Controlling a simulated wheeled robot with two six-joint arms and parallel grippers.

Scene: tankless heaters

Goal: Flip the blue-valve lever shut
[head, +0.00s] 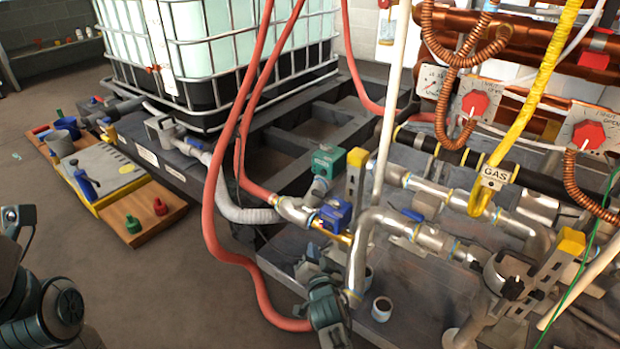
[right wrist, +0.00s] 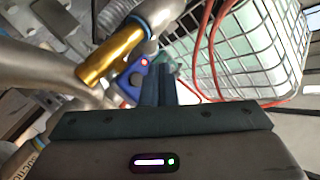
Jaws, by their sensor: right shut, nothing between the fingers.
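The blue valve (head: 335,214) sits on the metal pipework near the middle of the head view. In the right wrist view it is a blue part with a red dot (right wrist: 138,68), just beyond the fingertips. I cannot make out the lever's angle. My right gripper (head: 316,248) is below and close to the valve in the head view, partly hidden by pipes. In the right wrist view its fingers (right wrist: 158,72) are together and empty, overlapping the blue part's edge. I cannot tell whether they touch it. My left gripper is out of view.
A green valve box (head: 328,160) stands just behind the blue valve. A brass-coloured pipe (right wrist: 110,55) is left of the fingers in the wrist view. Red hoses (head: 213,215) hang left of the valve. A caged tank (head: 200,60) stands behind. Silver pipes (head: 430,235) crowd the right.

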